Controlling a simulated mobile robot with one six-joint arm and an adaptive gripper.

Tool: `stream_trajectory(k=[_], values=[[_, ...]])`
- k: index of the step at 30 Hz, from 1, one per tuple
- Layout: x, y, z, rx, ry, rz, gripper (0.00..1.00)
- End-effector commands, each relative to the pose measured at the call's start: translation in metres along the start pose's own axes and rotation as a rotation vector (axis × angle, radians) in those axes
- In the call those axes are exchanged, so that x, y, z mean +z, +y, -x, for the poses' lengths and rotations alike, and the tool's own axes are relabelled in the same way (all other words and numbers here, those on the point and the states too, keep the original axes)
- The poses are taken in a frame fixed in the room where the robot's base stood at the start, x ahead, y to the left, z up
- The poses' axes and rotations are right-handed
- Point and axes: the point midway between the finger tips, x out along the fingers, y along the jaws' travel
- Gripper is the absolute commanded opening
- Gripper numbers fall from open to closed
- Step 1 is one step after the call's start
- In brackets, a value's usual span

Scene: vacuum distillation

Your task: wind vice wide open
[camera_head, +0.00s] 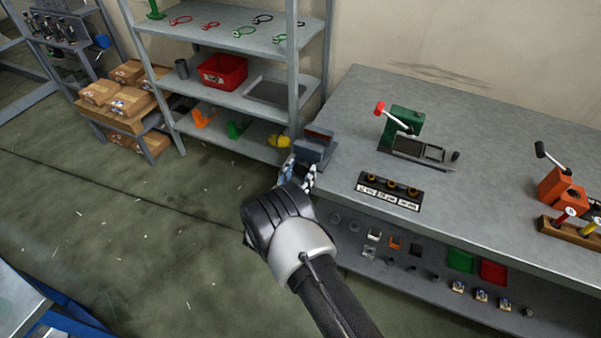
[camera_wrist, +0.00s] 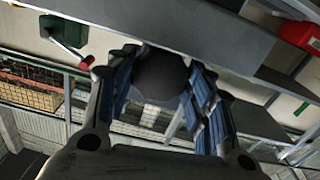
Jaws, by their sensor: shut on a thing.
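The vice (camera_head: 314,150) is a small blue-grey block with a brownish patch, at the left corner of the grey bench. My gripper (camera_head: 299,172) is at its near side, off the bench's edge. In the wrist view, my gripper (camera_wrist: 168,85) has its blue-padded fingers on either side of a dark round knob (camera_wrist: 160,75) and is shut on it. The knob appears to be the end of the vice's screw or handle. The fingers hide parts of it, and the gap between the vice jaws is too small to judge.
On the bench (camera_head: 480,130) stand a green press (camera_head: 404,121) with a red-knobbed lever, a black rack (camera_head: 389,191) and an orange tool (camera_head: 562,186). A metal shelf (camera_head: 230,90) with a red bin (camera_head: 222,71) stands close behind the vice. Open floor (camera_head: 110,220) lies to the left.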

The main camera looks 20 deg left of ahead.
Motion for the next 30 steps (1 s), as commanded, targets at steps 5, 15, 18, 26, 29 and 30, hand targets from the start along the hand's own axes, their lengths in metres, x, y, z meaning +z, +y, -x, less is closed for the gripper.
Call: stream_trajectory(k=[5,15,18,26,29,30], values=[[0.0001,0.0003,0.0,0.001,0.0,0.0,0.26],[0.0025,-0.0004,-0.0003,0.001,0.0,0.188,0.24],[0.0018,0.0,-0.0002,0.001,0.0,0.254,0.25],[0.002,0.0009,0.0002,0.0,-0.004,0.285,0.25],[0.0027,0.0011,0.0003,0.0,-0.005,0.285,0.5],[0.0029,0.0012,0.0004,0.0,-0.005,0.285,0.53]])
